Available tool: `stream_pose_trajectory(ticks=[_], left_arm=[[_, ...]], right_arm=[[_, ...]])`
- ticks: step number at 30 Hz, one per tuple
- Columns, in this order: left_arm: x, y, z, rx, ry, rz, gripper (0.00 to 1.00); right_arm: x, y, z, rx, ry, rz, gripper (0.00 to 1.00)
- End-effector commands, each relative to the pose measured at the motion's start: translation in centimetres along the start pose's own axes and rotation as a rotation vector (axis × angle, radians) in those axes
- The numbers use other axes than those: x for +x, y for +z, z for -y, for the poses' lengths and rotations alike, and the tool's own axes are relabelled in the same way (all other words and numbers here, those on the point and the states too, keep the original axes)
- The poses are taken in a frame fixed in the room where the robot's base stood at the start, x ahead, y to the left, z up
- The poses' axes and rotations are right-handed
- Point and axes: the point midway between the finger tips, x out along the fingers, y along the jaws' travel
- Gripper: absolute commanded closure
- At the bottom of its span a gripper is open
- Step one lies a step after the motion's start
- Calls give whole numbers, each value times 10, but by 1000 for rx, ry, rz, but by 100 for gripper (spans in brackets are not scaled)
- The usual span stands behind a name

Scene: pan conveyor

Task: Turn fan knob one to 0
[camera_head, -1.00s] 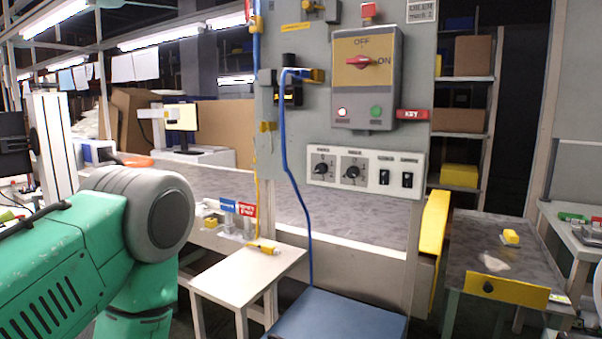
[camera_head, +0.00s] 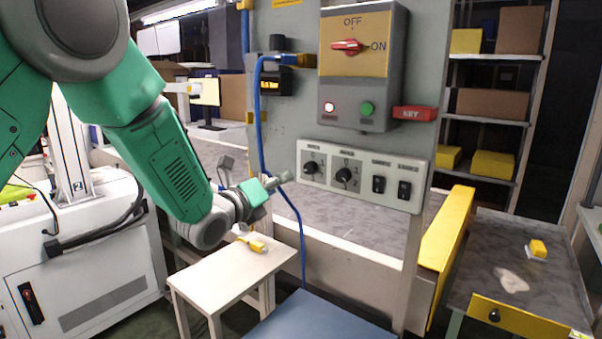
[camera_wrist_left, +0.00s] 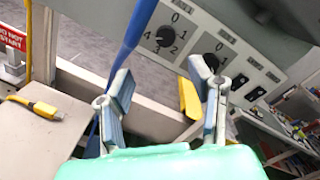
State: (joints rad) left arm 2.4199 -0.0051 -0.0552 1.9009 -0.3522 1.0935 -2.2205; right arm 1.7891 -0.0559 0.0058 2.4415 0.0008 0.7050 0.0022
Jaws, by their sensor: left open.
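A white control plate (camera_head: 400,190) on the grey panel carries two black rotary knobs and two rocker switches. The left knob (camera_head: 311,167) and the right knob (camera_head: 344,175) also show in the left wrist view, the left one (camera_wrist_left: 165,37) with digits around it and the right one (camera_wrist_left: 209,61) partly behind a finger. I cannot read which label is fan one. My left gripper (camera_head: 283,179) is just left of the plate, below the left knob and apart from it. In the left wrist view its fingers (camera_wrist_left: 162,95) are spread and empty. My right gripper is not in view.
A blue cable (camera_head: 264,130) hangs down the panel close to my left gripper. Above the plate are a red OFF/ON switch (camera_head: 347,46) and a red KEY tag (camera_head: 414,113). A small white table (camera_head: 225,275) and a yellow guard (camera_head: 447,232) stand lower down.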

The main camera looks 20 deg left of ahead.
Motion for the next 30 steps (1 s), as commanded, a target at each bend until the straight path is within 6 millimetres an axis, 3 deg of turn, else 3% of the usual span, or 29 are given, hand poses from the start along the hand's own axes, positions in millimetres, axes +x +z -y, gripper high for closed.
stream_pose_trajectory(ticks=[6, 15, 21, 29, 30], left_arm=[[48, 0, -1, -4, -3, 1, 52], [93, 5, -10, -12, -1, 2, 52], [106, 2, -4, -7, 0, 1, 52], [109, -1, 0, -2, 1, -2, 52], [109, -1, -1, -3, 1, -1, 59]], right_arm=[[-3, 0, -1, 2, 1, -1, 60], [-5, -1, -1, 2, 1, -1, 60], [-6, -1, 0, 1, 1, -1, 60], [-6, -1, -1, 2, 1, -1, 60], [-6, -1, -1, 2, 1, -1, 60]])
